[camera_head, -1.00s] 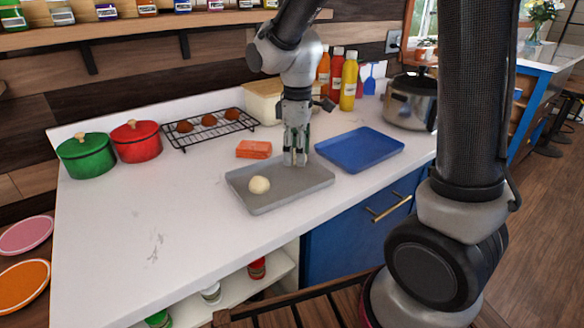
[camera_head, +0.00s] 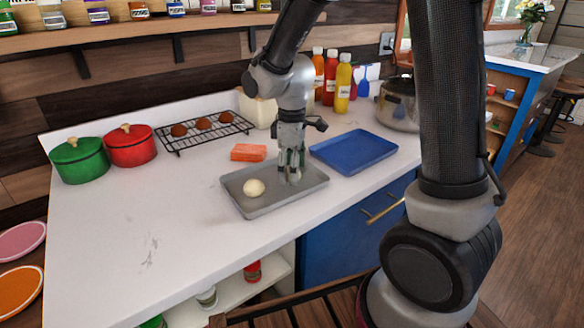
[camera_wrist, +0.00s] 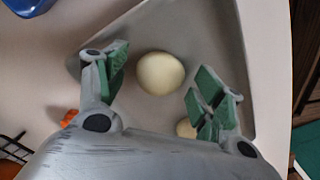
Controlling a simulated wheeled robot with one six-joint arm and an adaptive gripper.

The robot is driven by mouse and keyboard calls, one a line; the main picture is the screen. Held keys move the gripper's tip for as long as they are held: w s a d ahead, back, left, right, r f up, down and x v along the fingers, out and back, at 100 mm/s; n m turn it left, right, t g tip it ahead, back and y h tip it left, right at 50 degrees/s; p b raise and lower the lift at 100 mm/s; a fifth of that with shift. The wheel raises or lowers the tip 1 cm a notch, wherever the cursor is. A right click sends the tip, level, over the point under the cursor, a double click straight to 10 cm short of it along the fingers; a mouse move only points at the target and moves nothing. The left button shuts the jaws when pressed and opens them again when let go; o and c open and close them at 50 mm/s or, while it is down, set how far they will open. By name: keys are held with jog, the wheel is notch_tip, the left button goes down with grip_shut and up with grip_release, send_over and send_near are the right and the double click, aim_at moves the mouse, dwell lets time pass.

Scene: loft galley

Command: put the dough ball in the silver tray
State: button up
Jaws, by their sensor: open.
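The silver-grey tray (camera_head: 262,208) lies on the white counter. One pale dough ball (camera_head: 254,187) rests in it, left of my gripper (camera_head: 291,180). In the wrist view, a pale round dough ball (camera_wrist: 160,73) sits between the spread green-padded fingers of my gripper (camera_wrist: 158,88), with gaps on both sides, over the grey tray (camera_wrist: 215,45). A second pale ball (camera_wrist: 184,128) shows there, partly hidden by the right finger. In the head view, my fingers reach down into the right part of the tray and mostly hide what is between them.
A blue tray (camera_head: 353,152) lies close on the right. An orange block (camera_head: 248,152) sits behind the silver tray. A wire rack (camera_head: 190,143) with brown balls, red pot (camera_head: 131,147), green pot (camera_head: 79,160) and bottles (camera_head: 343,84) stand farther back. The left front counter is clear.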

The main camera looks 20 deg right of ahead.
notch_tip(320, 180, up, 12)
jog(key=s+d+r+m+t, duration=0.2)
jog(key=s+d+m, duration=0.4)
jog(key=s, duration=0.3)
jog(key=s+d+r+m+t, duration=0.2)
jog(key=s+d+m, duration=0.3)
jog(key=s+d, duration=0.3)
jog(key=shift+s+d+r+m, duration=0.3)
jog(key=shift+s+d+m, duration=0.1)
jog(key=shift+s, duration=0.75)
